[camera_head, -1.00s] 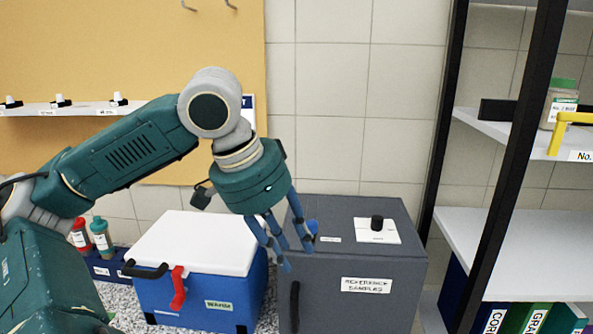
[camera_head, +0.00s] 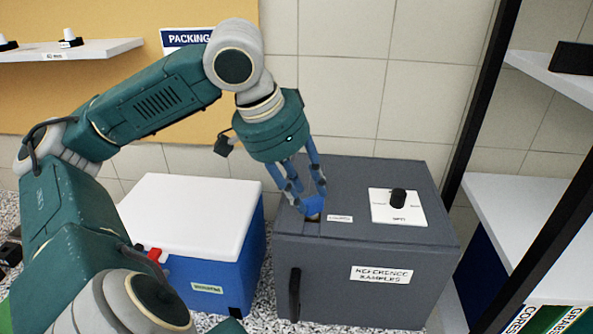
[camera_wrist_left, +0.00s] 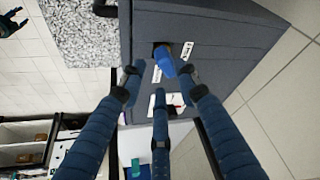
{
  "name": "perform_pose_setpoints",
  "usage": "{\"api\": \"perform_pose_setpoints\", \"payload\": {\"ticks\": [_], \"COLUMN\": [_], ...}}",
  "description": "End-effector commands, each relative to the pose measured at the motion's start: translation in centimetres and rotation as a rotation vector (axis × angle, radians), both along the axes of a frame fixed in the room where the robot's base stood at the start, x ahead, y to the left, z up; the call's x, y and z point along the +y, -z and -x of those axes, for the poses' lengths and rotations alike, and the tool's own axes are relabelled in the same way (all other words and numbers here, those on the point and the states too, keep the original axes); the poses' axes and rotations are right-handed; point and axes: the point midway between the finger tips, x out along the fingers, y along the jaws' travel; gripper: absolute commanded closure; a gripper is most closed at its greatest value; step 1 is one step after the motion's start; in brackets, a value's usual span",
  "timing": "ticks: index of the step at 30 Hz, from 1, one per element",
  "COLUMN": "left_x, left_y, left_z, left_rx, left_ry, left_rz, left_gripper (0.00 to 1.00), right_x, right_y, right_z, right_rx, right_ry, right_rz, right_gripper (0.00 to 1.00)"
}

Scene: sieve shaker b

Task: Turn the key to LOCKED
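The blue key (camera_head: 315,205) stands in the top of the grey cabinet (camera_head: 300,255), near its left front corner. It also shows in the left wrist view (camera_wrist_left: 165,62). A small white label (camera_head: 340,218) lies beside it; its text is too small to read. My left gripper (camera_head: 306,200) points down at the key. In the left wrist view its three fingers (camera_wrist_left: 158,82) are spread, with the key just beyond and between their tips. I cannot tell whether any finger touches it. A dark hand-like shape at the wrist view's upper left may be my right gripper (camera_wrist_left: 12,22).
A black knob (camera_head: 398,197) on a white plate stands on the cabinet top, right of the key. A blue box with a white lid (camera_head: 190,205) stands to the left. A shelf rack with black posts (camera_head: 483,100) is at the right.

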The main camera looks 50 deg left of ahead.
Motion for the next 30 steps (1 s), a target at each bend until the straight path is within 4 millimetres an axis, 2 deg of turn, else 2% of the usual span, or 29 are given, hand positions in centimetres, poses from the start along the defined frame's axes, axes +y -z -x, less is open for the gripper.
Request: {"api": "perform_pose_setpoints", "payload": {"ticks": [1,3,9,21,26,30], "left_x": [-0.1,-0.2,-0.3,-0.4,-0.4,-0.3], "left_y": [1.2,2.2,4.2,4.7,4.7,4.8], "left_z": [-0.3,-0.8,-1.7,-1.9,-1.9,-1.9], "left_rx": [0.004,0.005,0.002,0.001,0.001,0.000], "left_ry": [0.002,0.002,0.000,-0.001,-0.001,0.008], "left_rz": [0.003,0.003,0.002,0.000,0.000,0.000], "left_gripper": [0.68,0.68,0.68,0.68,0.99,1.00], "right_x": [-0.1,-0.1,0.1,0.7,0.9,0.9], "right_y": [0.3,0.4,0.4,0.5,0.5,0.7], "right_z": [-0.1,-0.3,-1.3,-1.2,-1.0,-0.9], "right_rx": [-0.002,-0.005,-0.020,-0.018,-0.015,-0.013], "right_ry": [0.000,0.000,-0.001,-0.002,-0.002,-0.002], "right_rz": [0.001,0.000,-0.002,-0.009,-0.011,-0.011], "right_gripper": [0.53,0.53,0.53,0.53,0.53,0.53]}}
